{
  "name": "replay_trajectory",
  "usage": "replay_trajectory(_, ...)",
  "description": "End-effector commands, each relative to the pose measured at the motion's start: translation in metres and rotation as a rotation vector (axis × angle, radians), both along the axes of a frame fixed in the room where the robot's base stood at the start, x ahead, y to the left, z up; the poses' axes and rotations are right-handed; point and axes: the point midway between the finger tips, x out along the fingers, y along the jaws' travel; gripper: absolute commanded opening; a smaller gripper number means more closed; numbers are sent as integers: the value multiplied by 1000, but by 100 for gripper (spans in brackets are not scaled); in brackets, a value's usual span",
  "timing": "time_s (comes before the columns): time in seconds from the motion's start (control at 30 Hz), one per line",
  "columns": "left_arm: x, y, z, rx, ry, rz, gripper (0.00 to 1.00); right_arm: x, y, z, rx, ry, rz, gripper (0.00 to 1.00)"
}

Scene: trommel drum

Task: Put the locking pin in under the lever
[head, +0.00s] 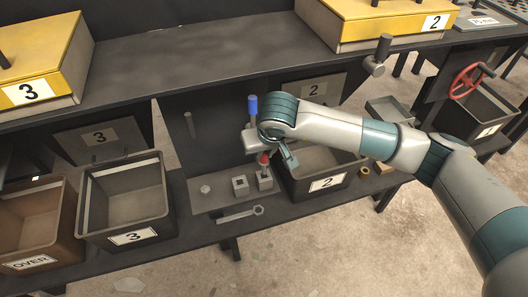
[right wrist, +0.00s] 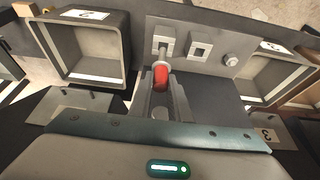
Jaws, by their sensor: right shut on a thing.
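The locking pin has a red grip (head: 264,158) and a grey shank; the red grip also shows in the right wrist view (right wrist: 161,77). My right gripper (right wrist: 161,92) is shut on the red grip, with a finger on each side. The shank points at a small grey block (head: 264,181) on the lower shelf; I cannot tell whether its tip is inside the block. A blue-topped upright handle (head: 252,105), perhaps the lever, stands just behind my right wrist; its lower part is partly hidden. My left gripper is not in view.
A square-holed block (head: 240,186), a bolt head (head: 205,189) and a wrench (head: 246,214) are on the lower shelf. Bin 2 (head: 325,184) is close on the right, bin 3 (head: 125,237) on the left. The upper bench edge (head: 210,83) overhangs behind.

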Motion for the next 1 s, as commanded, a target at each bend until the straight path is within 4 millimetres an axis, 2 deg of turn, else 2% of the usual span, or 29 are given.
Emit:
replay_trajectory(0.6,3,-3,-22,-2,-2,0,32,0,0,-12,0,0,0,0)
replay_trajectory(1.0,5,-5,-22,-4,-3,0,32,0,0,-11,0,0,0,0)
